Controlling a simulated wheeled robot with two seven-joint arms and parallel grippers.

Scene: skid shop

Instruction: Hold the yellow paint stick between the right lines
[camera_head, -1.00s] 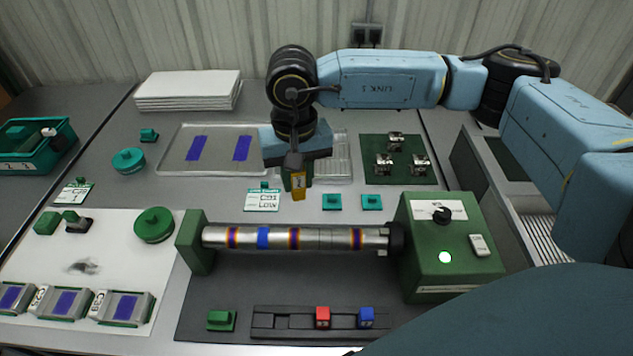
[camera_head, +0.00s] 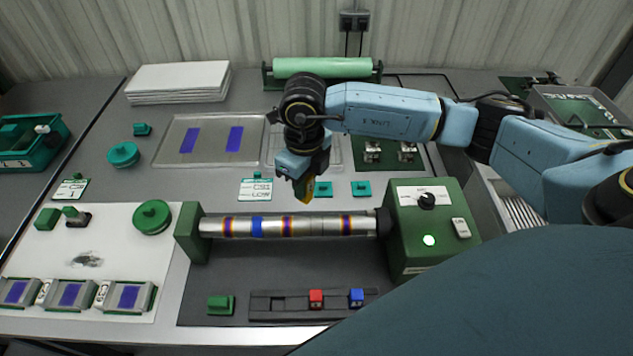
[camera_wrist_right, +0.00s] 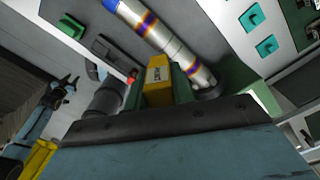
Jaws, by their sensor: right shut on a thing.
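My right gripper (camera_head: 304,178) is shut on the yellow paint stick (camera_head: 305,191), which points down. In the head view the stick's tip shows just above the back edge of the steel shaft (camera_head: 316,224), left of the middle of the gap between the third band (camera_head: 287,226) and the rightmost band (camera_head: 346,225). I cannot tell whether it touches the shaft. The wrist view shows the stick (camera_wrist_right: 157,77) between green fingers, near the shaft (camera_wrist_right: 168,40). The shaft also carries a left band (camera_head: 228,227) and a blue band (camera_head: 257,227).
The shaft runs between a green post (camera_head: 191,234) and a green motor box (camera_head: 432,251) with a lit button. A label card (camera_head: 255,190) and teal blocks (camera_head: 323,189) lie behind it. A dark rail (camera_head: 283,305) with red and blue cubes lies in front.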

